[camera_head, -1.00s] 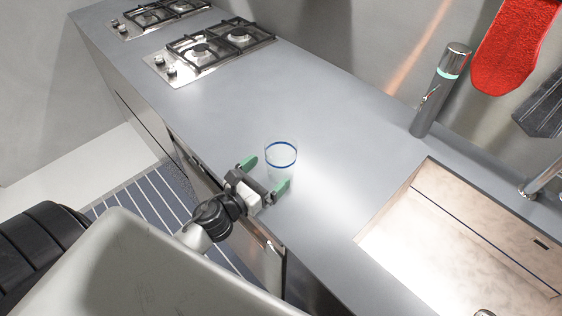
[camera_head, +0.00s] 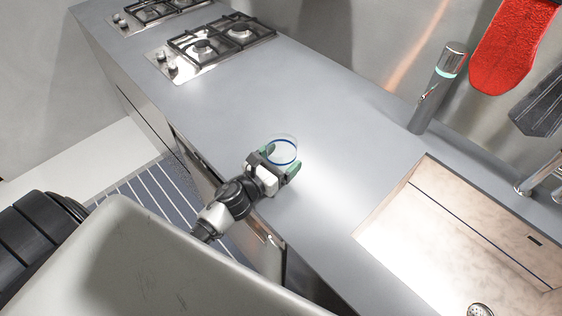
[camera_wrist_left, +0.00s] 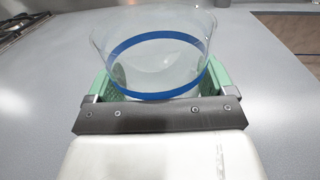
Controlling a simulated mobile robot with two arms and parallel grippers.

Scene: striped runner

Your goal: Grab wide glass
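The wide glass (camera_head: 283,146) is clear with a blue band and stands upright on the grey counter. My left gripper (camera_head: 281,161) is at the glass, with one green fingertip on either side of it. In the left wrist view the glass (camera_wrist_left: 155,52) fills the space between the green fingers (camera_wrist_left: 160,82), and its flared rim rises above them. The fingers look spread wide around it; I cannot see clear contact on the glass wall. My right gripper is not in view.
The counter (camera_head: 330,130) is clear around the glass. A stove (camera_head: 210,48) lies at the back left. A sink (camera_head: 450,245) is at the right, with a dark cylinder (camera_head: 437,90) behind it. A red mitt (camera_head: 510,45) hangs at the upper right.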

